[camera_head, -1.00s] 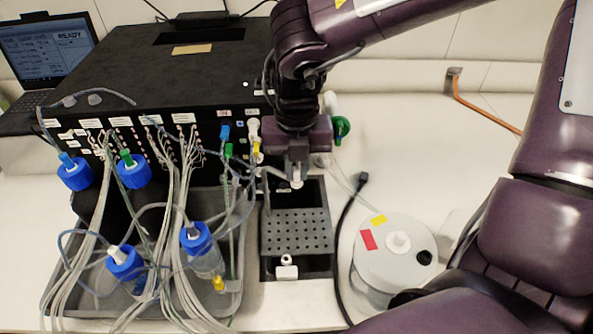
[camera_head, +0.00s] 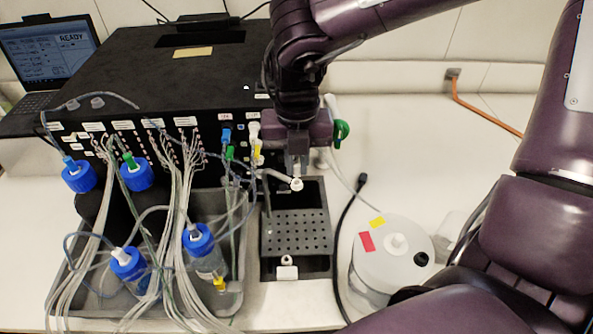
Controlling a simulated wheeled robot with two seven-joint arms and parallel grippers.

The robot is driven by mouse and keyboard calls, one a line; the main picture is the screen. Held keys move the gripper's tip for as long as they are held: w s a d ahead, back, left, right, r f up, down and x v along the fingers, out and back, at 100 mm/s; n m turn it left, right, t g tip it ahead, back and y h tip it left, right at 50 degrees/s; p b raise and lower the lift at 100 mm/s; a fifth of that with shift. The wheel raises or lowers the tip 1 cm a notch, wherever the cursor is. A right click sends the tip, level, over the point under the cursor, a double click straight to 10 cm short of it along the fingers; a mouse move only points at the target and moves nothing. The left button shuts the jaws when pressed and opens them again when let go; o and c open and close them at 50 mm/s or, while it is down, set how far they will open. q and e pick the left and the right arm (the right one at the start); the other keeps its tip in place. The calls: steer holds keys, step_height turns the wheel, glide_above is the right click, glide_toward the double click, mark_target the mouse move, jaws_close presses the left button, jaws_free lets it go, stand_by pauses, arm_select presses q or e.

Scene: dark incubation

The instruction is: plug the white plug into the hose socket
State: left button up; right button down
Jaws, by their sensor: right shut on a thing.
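My right gripper (camera_head: 297,168) points down above the back of the perforated tray, in front of the black box. It is shut on a small white fitting (camera_head: 296,184) with a round end. I cannot tell whether the fitting is the plug or the socket. A small white piece (camera_head: 287,261) stands on a white block (camera_head: 287,272) at the front of the perforated tray (camera_head: 292,243); it is apart from the gripper. My left gripper is not in view.
The black box (camera_head: 180,70) with cables stands behind. A grey tray (camera_head: 242,215) with blue-capped bottles (camera_head: 198,238) is at left. A round white container (camera_head: 385,262) and a black cable (camera_head: 345,215) are at right. The back right bench is clear.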

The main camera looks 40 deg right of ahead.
steer(key=shift+r+p, duration=1.1)
steer(key=shift+r, duration=0.8)
